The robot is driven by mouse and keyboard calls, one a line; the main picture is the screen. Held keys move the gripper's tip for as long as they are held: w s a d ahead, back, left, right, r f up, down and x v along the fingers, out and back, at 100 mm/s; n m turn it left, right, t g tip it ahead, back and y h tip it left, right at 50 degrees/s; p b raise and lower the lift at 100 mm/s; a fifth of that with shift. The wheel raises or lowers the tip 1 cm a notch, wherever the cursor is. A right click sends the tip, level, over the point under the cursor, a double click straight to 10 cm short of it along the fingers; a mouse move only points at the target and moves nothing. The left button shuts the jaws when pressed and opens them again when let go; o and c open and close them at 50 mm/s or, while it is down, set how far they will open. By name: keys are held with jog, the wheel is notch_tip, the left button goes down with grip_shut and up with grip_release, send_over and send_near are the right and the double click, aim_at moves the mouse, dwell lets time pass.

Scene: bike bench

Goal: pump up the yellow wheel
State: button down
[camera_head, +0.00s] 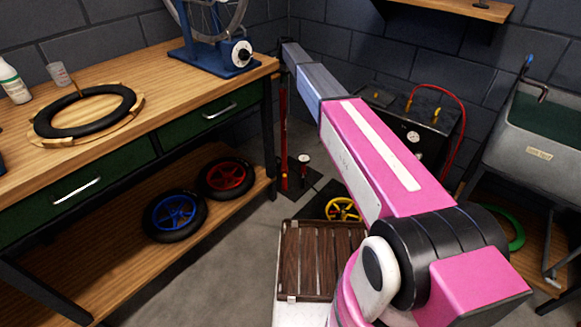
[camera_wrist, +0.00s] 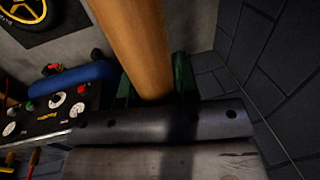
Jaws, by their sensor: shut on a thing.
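The yellow wheel (camera_head: 343,208) with its black tyre is on the floor behind a slatted dark wooden crate lid, partly hidden by my arm. It also shows at the top left of the wrist view (camera_wrist: 25,10). A red upright floor pump (camera_head: 283,135) stands beside the bench's right end, with a round gauge (camera_head: 304,158) near its foot. My gripper (camera_wrist: 155,88) is shut on a wooden handle (camera_wrist: 135,45), with a green finger on either side. In the head view, my arm reaches to the pump's top, where the handle is hidden. The hose connection cannot be made out.
A workbench (camera_head: 200,110) fills the left, with blue-rimmed (camera_head: 174,214) and red-rimmed (camera_head: 226,178) wheels on its lower shelf. A black box with gauge and red hose (camera_head: 410,125) stands behind my arm. A grey sink (camera_head: 535,140) is at right. Floor left of the slatted crate is clear.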

aim_at(280, 90)
notch_tip(280, 90, down, 3)
jog(key=shift+s+d, duration=0.1)
jog(key=shift+r, duration=0.1)
